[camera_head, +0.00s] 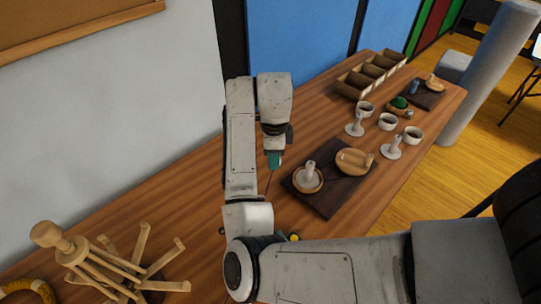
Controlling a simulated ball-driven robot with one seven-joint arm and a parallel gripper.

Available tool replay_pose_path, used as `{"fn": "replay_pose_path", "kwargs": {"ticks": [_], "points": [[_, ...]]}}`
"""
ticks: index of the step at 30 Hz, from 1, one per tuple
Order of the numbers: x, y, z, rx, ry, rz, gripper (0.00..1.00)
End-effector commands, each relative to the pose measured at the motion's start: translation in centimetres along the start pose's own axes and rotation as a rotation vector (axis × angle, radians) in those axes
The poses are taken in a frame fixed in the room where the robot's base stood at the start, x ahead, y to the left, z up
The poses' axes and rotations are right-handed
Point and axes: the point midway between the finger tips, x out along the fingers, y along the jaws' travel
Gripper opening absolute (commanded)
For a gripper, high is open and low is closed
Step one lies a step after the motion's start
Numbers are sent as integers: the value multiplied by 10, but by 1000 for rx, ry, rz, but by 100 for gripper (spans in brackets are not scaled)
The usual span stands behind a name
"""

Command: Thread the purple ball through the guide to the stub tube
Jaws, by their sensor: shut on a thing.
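My gripper (275,160), with teal fingertips, points down over the table left of the dark board. It is shut on a thin dark strand or rod (268,184) that hangs below the fingertips. On the dark board (327,204), a white upright stub (309,170) stands in a round wooden dish (318,186). A wooden dish with a small handle (350,160) sits beside it on the right. Two white stemmed pieces (354,127) (391,150) stand farther back. I cannot make out a purple ball, and I cannot tell which piece is the guide.
White cups (387,122) and a bowl with a green ball (399,102) stand farther back, near a divided wooden box (352,90). A wooden peg stand (120,270) is at the lower left. A small yellow thing (294,237) is partly hidden by my arm.

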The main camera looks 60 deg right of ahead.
Motion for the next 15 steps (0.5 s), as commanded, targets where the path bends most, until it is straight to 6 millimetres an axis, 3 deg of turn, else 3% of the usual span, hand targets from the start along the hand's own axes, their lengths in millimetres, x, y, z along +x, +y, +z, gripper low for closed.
{"fn": "replay_pose_path", "kwargs": {"ticks": [15], "points": [[26, 0, 0, 1, 2, 1, 1]]}}
